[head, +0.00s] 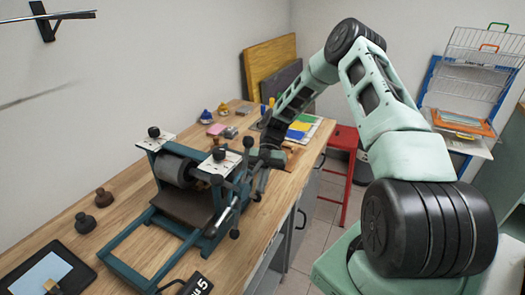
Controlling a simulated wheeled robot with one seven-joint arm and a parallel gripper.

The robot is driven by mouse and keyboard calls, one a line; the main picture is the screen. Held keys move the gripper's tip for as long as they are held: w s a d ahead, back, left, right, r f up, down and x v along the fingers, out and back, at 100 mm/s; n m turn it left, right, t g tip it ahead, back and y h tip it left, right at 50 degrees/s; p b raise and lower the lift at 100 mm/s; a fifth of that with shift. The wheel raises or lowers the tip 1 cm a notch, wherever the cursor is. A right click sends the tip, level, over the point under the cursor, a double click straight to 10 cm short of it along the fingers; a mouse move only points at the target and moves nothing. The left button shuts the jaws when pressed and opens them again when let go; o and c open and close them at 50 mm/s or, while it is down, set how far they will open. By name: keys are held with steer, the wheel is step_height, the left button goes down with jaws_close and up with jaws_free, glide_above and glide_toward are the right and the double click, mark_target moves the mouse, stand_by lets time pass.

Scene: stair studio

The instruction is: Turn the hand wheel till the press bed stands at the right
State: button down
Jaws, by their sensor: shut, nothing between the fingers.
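The etching press stands on the wooden bench, with a teal frame (128,266) and a grey roller (176,165) between two uprights. Its dark flat press bed (184,209) shows below and in front of the roller. The hand wheel (228,192), dark spokes with round knobs, is on the press's right side, facing the bench's front edge. My gripper (262,161) is shut and empty beside the wheel's upper right spokes. It overlaps them in the picture; I cannot tell whether it touches a spoke. Its fingertips are small and partly hidden.
A red stool (345,140) and drying rack (463,105) stand right of the bench.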

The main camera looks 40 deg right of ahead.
steer(key=shift+s+a+f+b, duration=0.15)
steer(key=shift+a+f+b, duration=0.25)
steer(key=shift+f, duration=0.1)
stand_by(0.4)
